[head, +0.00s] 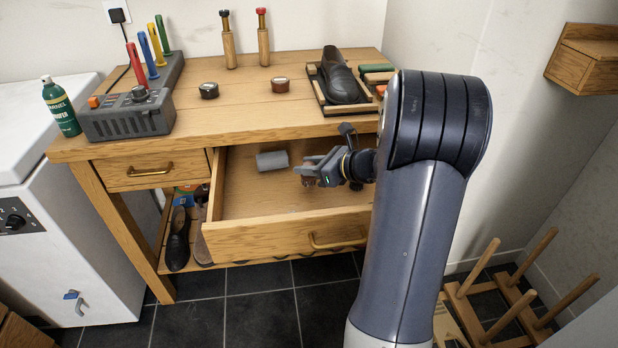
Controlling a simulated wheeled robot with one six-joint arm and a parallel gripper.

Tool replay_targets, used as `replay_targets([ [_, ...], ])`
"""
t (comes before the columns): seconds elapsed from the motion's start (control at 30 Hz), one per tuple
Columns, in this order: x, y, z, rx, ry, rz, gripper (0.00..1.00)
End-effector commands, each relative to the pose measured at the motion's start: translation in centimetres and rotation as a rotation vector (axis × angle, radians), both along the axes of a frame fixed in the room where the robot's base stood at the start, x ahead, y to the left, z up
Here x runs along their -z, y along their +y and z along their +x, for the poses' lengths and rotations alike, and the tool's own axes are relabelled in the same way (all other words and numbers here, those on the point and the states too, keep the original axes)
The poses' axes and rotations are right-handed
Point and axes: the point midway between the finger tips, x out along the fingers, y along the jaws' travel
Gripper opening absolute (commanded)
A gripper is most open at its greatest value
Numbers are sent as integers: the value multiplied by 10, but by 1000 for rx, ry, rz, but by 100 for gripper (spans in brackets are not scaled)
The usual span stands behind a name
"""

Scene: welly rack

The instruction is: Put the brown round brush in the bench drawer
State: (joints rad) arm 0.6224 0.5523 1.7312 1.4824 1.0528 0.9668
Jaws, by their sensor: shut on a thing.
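The bench drawer (235,240) is pulled open below the bench top, and a grey cylinder (272,161) lies inside at the back left. My gripper (308,175) is over the right part of the open drawer, its fingers pointing left. It is shut on a small brown thing (309,184), seemingly the brown round brush, which shows only as a sliver under the fingers. The fingers hide most of it. I cannot tell whether it touches the drawer floor.
The bench top (235,110) bears a grey control box (127,115), two round tins (209,90) and a black shoe (340,76) in a tray. A smaller drawer (150,170) at left is shut. Shoes (178,240) stand below. A peg rack (500,305) is at lower right.

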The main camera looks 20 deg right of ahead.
Motion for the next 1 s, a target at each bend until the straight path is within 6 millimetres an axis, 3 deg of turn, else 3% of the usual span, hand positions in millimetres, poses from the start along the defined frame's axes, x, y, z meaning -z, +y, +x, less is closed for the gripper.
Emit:
replay_targets([
  [0.2, 32, 0, 0, 1, 3, 3, 7],
  [0.57, 35, 0, 0, 1, 2, 1, 7],
  [0.6, 36, 0, 0, 1, 2, 1, 30],
  [0.87, 35, 0, 0, 1, 2, 1, 51],
  [1.0, 35, 0, 0, 0, 1, 0, 51],
])
